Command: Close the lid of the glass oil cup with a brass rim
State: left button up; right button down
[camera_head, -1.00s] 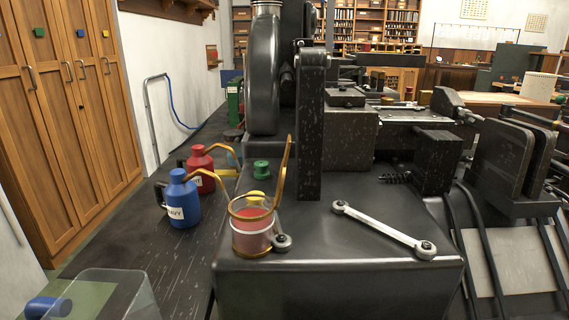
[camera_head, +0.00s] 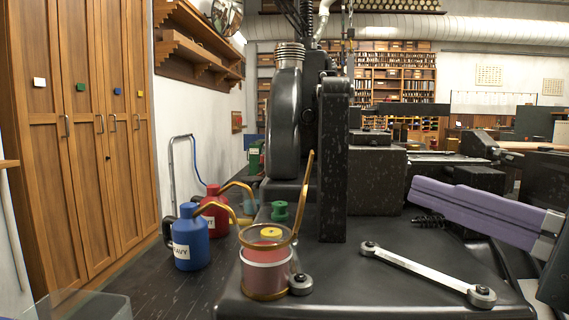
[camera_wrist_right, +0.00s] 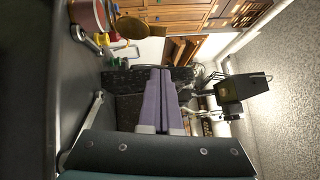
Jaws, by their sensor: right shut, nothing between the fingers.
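The glass oil cup (camera_head: 266,278) with a brass rim stands on the dark machine bed and holds pink-red contents. Its brass lid (camera_head: 305,190) stands open, nearly upright and edge-on, at the right of the rim. In the right wrist view the cup (camera_wrist_right: 87,15) is at the top left, with the round lid (camera_wrist_right: 130,27) beside it. My right gripper (camera_head: 412,190), with long purple fingers, comes in from the right. It is shut and empty, well to the right of the lid and apart from it; the fingers also show in the wrist view (camera_wrist_right: 158,70). My left gripper is not visible.
A metal wrench (camera_head: 425,272) lies on the bed between cup and gripper side. A dark upright post (camera_head: 333,160) stands just behind the lid. Blue (camera_head: 190,245) and red (camera_head: 214,205) oil cans stand left of the cup. A green spool (camera_head: 279,211) is behind it.

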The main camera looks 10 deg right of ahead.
aim_at(304, 192)
jog(key=w+a+r+p, duration=0.1)
jog(key=w+a, duration=0.5)
jog(key=shift+w+a+r+p, duration=0.15)
jog(key=shift+a+r+p, duration=0.15)
jog(key=shift+a+p, duration=0.1)
